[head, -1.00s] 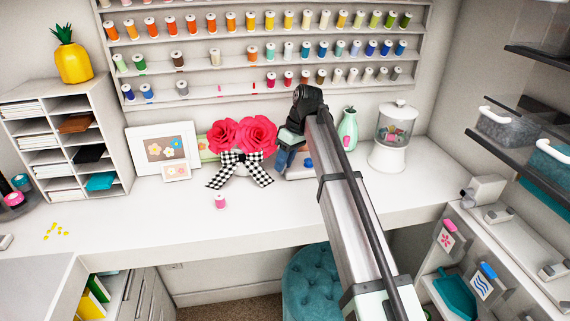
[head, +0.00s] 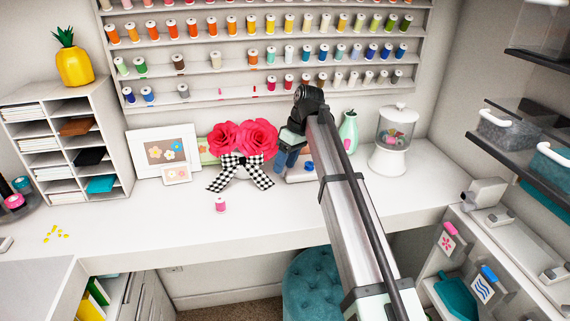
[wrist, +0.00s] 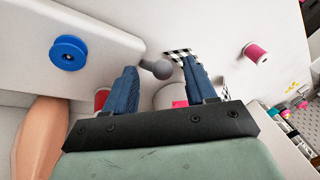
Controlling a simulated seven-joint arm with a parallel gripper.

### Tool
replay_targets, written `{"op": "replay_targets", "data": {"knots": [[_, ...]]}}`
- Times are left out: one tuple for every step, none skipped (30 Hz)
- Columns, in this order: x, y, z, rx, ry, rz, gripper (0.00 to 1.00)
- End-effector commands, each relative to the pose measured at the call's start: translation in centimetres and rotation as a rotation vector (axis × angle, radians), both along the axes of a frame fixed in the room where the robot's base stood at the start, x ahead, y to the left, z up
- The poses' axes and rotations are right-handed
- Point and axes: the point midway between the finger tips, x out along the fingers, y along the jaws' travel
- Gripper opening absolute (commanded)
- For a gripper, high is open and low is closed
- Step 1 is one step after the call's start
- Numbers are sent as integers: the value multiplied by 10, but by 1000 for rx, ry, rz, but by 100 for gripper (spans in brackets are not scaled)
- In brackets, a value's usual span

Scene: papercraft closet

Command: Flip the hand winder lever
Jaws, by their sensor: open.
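The hand winder is a pale body (wrist: 105,28) with a blue round spool (wrist: 68,52) on it, at the upper left of the wrist view. Its lever ends in a grey ball knob (wrist: 160,69). In the head view the winder (head: 300,173) is on the desk, mostly hidden behind my arm. My gripper (wrist: 160,66) has blue fingers and is open, with the knob appearing between the fingertips; I cannot tell if either finger touches it. In the head view my gripper (head: 288,159) is right of the rose vase.
Red roses with a checked bow (head: 242,150) stand close left of my gripper. A pink thread spool (head: 221,205) stands on the desk (head: 160,225). The desk's front left is mostly clear.

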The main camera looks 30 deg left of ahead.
Motion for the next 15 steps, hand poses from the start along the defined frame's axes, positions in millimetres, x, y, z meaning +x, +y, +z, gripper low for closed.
{"op": "replay_targets", "data": {"knots": [[2,-1,6,1,-1,0,56],[4,-1,10,2,-1,-1,56],[5,-2,17,2,-2,-1,56],[6,-4,22,3,-2,-1,56],[8,-4,27,2,-2,-1,56],[10,-6,34,2,-2,-1,56],[11,-7,40,2,-2,-1,56],[13,-8,46,3,-2,-1,56],[15,-10,54,2,-2,-1,56],[16,-11,59,1,-2,-1,56],[18,-12,65,2,-2,-1,56],[20,-14,72,2,-2,-1,56],[21,-15,78,2,-2,-1,56],[22,-17,83,2,-2,-1,56],[24,-18,89,1,-1,0,56]]}}
